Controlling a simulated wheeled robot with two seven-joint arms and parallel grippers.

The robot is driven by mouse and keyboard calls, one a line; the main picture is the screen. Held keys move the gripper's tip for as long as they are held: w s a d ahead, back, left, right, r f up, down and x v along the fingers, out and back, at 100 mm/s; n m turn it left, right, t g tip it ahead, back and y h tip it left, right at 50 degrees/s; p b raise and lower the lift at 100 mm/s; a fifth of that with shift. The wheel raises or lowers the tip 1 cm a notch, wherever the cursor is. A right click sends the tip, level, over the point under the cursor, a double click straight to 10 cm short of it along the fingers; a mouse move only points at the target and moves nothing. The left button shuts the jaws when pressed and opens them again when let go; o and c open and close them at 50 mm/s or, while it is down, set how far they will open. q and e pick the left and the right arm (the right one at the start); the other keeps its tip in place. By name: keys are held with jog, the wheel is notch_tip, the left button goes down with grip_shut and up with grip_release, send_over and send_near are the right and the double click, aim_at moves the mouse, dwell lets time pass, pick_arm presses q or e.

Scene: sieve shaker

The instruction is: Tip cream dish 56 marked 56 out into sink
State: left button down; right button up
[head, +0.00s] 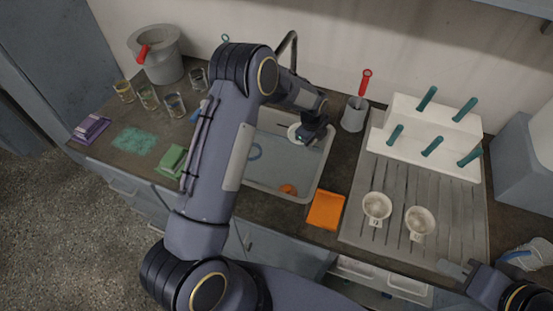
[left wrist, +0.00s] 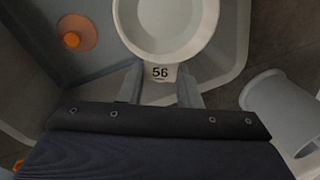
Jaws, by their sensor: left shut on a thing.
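The cream dish 56 (head: 294,132) is held over the far part of the sink (head: 322,172). In the left wrist view the dish (left wrist: 165,45) shows the number 56 on its tab, and it looks about level. Its contents are hard to make out. My left gripper (head: 308,138) is shut on that tab, with one finger on each side in the left wrist view (left wrist: 160,85). My right gripper (head: 457,268) is empty over the front right of the counter, its fingers apart.
Two more cream dishes (head: 376,206) (head: 420,221) stand on the grey drainboard (head: 455,205) below a white peg rack (head: 425,125). A grey cup with a red-handled tool (head: 354,115) stands behind. Glasses (head: 149,97) stand left.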

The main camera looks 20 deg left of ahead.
pick_arm(q)
jog(key=shift+s+a+r+t+h+b, duration=0.15)
jog(key=shift+s+t+b, duration=0.15)
jog(key=shift+s+t, duration=0.15)
jog(key=shift+s+a+r+t+h+b, duration=0.15)
jog(key=shift+s+t+b, duration=0.1)
jog(key=shift+s+t, duration=0.2)
jog(key=shift+s+a+r+t+h+b, duration=0.15)
jog(key=shift+s+t+b, duration=0.15)
jog(key=shift+s+t, duration=0.15)
dwell(0.7)
jog(key=shift+s+a+r+t+h+b, duration=0.15)
jog(key=shift+s+a+t+h+b, duration=0.1)
jog(key=shift+s+t+b, duration=0.45)
jog(key=shift+s+a+r+t+h+b, duration=0.2)
jog(key=shift+s+t+b, duration=0.25)
jog(key=shift+s+b, duration=0.3)
dwell(0.6)
jog(key=shift+s+a+r+t+b, duration=0.1)
jog(key=shift+s+a+t+b, duration=0.25)
jog(key=shift+t+b, duration=0.75)
dwell(0.3)
jog(key=shift+s+r+t+h+b, duration=0.25)
jog(key=shift+s+t+h+b, duration=0.45)
jog(key=shift+t+b, duration=1.05)
dwell(0.8)
